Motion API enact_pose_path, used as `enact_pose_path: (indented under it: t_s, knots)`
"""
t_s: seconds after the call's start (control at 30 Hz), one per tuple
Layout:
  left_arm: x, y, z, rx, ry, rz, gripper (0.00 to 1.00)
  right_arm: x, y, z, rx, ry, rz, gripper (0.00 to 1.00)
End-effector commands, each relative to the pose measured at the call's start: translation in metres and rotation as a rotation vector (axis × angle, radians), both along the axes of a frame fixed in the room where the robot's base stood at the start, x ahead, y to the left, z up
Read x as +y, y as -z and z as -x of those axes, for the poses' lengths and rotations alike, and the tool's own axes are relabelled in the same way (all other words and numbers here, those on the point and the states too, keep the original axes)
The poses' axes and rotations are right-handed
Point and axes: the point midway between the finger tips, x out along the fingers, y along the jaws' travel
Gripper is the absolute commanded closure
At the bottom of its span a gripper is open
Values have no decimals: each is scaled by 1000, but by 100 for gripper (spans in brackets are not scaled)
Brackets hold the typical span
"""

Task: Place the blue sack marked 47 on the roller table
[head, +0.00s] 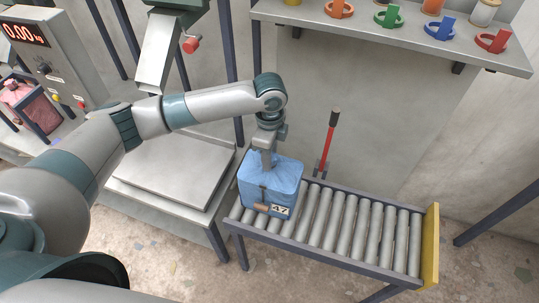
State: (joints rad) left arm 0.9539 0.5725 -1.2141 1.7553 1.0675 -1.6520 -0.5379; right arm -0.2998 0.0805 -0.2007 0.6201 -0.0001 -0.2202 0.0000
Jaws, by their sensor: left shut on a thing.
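The blue sack (272,182) with a white label reading 47 is at the left end of the roller table (358,222). My left gripper (268,160) points down and is shut on the top of the sack. The sack is upright over the rollers; I cannot tell whether its underside rests on them or hangs just above. A brown tag or handle shows on its front, beside the label. My right gripper is not in view.
A flat metal platform (172,168) stands left of the rollers. A yellow end stop (430,247) closes the right end. A shelf (400,30) with coloured rings is above. The rollers right of the sack are clear.

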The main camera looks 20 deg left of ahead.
Motion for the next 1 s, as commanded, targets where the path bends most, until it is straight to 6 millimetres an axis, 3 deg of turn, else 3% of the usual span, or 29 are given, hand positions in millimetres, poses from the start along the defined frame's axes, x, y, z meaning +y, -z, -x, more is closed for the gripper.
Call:
enact_pose_path:
  t_s: [0.17, 0.2, 0.27, 0.3, 0.73, 1.0]
  knots:
    - [0, 0, -1, -1, 0, 1, 100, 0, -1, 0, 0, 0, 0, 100]
    - [0, 2, 0, 1, 0, 0, 70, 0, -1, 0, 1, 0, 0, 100]
    - [0, 2, 0, 0, 0, 0, 56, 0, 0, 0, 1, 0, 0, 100]
    - [0, 2, 0, 0, 0, 0, 54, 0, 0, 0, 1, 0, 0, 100]
    - [0, -3, 0, -1, -1, 0, 54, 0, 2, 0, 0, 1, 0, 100]
    - [-1, -33, -1, -2, 0, 2, 54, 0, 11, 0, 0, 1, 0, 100]
